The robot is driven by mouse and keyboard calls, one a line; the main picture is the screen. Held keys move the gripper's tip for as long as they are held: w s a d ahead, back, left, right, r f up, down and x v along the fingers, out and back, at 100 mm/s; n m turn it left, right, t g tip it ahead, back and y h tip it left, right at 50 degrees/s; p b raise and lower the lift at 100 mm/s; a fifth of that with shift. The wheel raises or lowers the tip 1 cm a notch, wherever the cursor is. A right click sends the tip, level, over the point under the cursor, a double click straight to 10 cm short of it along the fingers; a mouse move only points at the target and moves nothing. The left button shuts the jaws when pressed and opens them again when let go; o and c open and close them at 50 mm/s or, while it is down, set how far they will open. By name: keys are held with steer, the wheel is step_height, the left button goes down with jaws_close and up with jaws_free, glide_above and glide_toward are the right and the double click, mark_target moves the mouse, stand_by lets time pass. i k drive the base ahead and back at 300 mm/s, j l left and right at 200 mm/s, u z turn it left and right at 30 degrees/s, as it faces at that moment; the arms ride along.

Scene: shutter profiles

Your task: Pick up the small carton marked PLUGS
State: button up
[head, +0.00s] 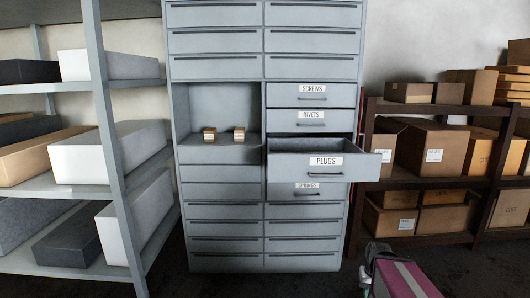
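Two small brown cartons stand side by side in an open niche of the grey cabinet: the left carton (210,135) and the right carton (239,134). Both have a pale stripe or label on them, too small to read, so I cannot tell whether either is marked PLUGS. The word PLUGS shows on the front of a drawer (359,167) to the right of the niche. That drawer is pulled out; I see no carton in it, but its inside is mostly hidden.
The closed drawers SCREWS (340,99), RIVETS (339,126) and SPRINGS (336,186) sit above and below the open one, which juts out. A grey shelf (105,115) with long boxes stands left, a dark rack (480,184) with cartons right. A grey-and-magenta part (405,280) shows at bottom right.

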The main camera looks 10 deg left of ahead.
mark_target(210, 135)
steer(key=u, duration=1.3)
